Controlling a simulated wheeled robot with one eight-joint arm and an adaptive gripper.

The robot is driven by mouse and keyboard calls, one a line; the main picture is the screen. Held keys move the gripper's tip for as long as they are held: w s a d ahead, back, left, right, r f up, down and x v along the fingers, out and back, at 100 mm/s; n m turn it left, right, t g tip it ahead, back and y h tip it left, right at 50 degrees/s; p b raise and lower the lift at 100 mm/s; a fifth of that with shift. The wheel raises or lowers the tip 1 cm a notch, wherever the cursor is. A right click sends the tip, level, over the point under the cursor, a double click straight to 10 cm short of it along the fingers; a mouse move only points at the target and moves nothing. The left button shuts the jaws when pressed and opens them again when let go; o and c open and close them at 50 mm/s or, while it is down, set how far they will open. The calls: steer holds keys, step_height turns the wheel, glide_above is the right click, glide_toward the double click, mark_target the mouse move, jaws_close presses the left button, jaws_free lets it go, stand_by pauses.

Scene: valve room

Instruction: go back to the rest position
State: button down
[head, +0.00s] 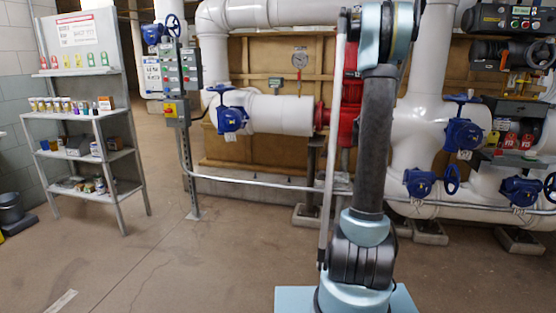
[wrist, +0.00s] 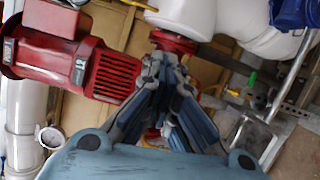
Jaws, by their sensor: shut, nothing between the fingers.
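My gripper (wrist: 166,62) shows in the wrist view with its fingers drawn together at the tips and nothing between them. Behind the fingertips are a red motor (wrist: 85,68), on the left, and a white pipe (wrist: 186,14) with a red flange. In the head view my arm rises upright from its base near the centre and leaves through the top edge, so the gripper is out of that picture. The arm partly hides the red pump (head: 350,100) behind it.
A grey shelf (head: 92,150) with small goods stands at the left. A green-and-grey control box (head: 182,72) is on a post. White pipes with blue valves (head: 464,134) fill the right side. A low grey rail (head: 260,182) runs before the wall. The floor (head: 190,265) at front left is largely clear.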

steer(key=s+a+f+m+g, duration=0.1)
steer(key=s+a+m+g, duration=0.25)
steer(key=s, duration=0.75)
steer(key=s+a+f+m+g, duration=0.2)
steer(key=s+a+m, duration=0.25)
steer(key=s, duration=0.65)
steer(key=s+a+f+m+g+y, duration=0.1)
steer(key=s+a+f+g+y, duration=0.1)
steer(key=s+a+f, duration=0.4)
steer(key=s+a+f+m+g+y, duration=0.2)
steer(key=s+a+f+y, duration=0.2)
steer(key=s, duration=1.2)
steer(key=s+a+f+m+g+y, duration=0.2)
steer(key=s+a+f+g+y, duration=0.1)
steer(key=s+a+f, duration=0.5)
steer(key=s+a, duration=0.2)
steer(key=s, duration=0.1)
steer(key=shift+a+f, duration=0.15)
steer(key=shift+f, duration=0.15)
steer(key=shift+w+f, duration=0.2)
steer(key=shift+w, duration=0.3)
steer(key=c, duration=2.3)
jaws_free()
